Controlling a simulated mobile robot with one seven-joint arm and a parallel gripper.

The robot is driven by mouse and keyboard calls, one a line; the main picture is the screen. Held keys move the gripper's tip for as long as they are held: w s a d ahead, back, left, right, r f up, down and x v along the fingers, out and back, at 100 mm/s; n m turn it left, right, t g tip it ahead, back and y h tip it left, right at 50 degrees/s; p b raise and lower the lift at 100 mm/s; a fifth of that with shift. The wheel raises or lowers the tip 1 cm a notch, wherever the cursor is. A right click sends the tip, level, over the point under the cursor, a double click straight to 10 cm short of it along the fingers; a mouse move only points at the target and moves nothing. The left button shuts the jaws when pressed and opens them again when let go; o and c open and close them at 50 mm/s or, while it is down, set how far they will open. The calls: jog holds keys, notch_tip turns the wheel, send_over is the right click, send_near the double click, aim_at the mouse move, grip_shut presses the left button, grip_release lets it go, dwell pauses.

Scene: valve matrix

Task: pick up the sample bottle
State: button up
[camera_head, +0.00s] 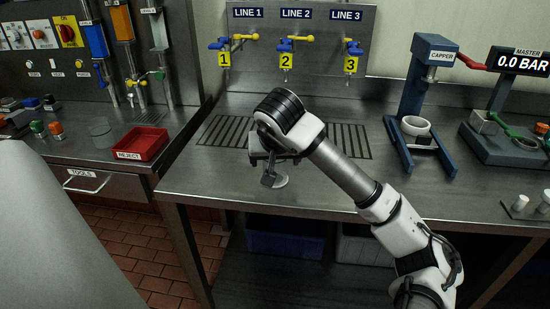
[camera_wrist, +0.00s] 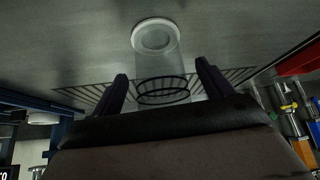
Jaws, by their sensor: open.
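The sample bottle appears as a clear, see-through cylinder (camera_wrist: 165,66) with a white disc at one end and a dark ring at the other, in the wrist view. It stands on the steel counter in front of the drain grate. In the head view only a pale round part of it (camera_head: 281,183) shows below my gripper; my arm hides most of the rest. My gripper (camera_wrist: 162,74) is open, with one dark finger on each side of the bottle in the wrist view. I cannot tell whether either finger touches it. My gripper (camera_head: 270,172) also shows low over the counter.
Numbered taps (camera_head: 285,54) hang above the slotted drain grate (camera_head: 352,139). A blue capper stand (camera_head: 413,95) and a gauge stand (camera_head: 500,138) are at right, near small white-topped pieces (camera_head: 520,203). A red reject tray (camera_head: 141,144) is at left. The counter left of my gripper is clear.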

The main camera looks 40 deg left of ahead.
jog(key=shift+c, duration=0.5)
jog(key=c, duration=0.9)
jog(key=shift+c, duration=0.3)
jog(key=shift+r, duration=0.1)
